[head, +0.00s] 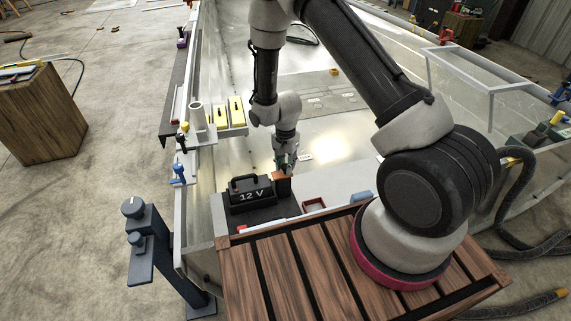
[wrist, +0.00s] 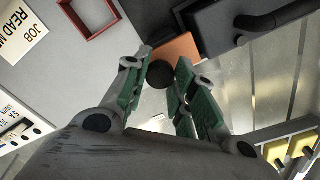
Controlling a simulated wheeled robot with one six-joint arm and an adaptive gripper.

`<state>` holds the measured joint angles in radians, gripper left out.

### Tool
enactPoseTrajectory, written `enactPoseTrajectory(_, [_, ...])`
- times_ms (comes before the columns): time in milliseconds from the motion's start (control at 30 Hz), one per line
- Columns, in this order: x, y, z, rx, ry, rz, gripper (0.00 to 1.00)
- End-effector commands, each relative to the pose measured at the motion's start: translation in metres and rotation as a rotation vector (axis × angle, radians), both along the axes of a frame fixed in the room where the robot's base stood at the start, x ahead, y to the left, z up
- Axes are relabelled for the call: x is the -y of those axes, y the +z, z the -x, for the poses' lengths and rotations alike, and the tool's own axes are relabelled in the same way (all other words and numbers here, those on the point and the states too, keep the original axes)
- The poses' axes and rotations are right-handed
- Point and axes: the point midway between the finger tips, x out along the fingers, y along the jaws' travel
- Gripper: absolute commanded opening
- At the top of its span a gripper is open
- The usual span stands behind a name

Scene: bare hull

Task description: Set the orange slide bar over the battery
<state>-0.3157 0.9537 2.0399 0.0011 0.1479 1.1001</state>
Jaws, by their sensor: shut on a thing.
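The black battery (head: 248,196) marked 12 V sits in a dark tray at the near left of the hull, its handle on top. In the wrist view the battery (wrist: 225,28) is at the upper right. The orange slide bar (head: 280,175) shows on a dark block just right of the battery; in the wrist view its orange end (wrist: 180,46) lies beside the battery's edge. My gripper (head: 287,166) points down there. In the wrist view its green-padded fingers (wrist: 160,82) are shut on the bar's round black knob. How far the bar reaches over the battery is unclear.
A small red-rimmed tray (head: 314,205) lies right of the battery. A wooden slatted deck (head: 290,265) is in front. A rack with yellow items (head: 236,110) stands on the left hull wall. The hull floor beyond is mostly clear.

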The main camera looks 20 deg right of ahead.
Motion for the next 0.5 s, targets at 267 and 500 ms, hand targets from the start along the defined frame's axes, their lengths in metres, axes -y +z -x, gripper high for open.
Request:
enactPoseTrajectory(267, [-0.013,0.0,0.0,0.0,0.004,0.0,0.0])
enactPoseTrajectory(500, [-0.049,0.0,0.0,0.001,0.002,-0.001,0.0])
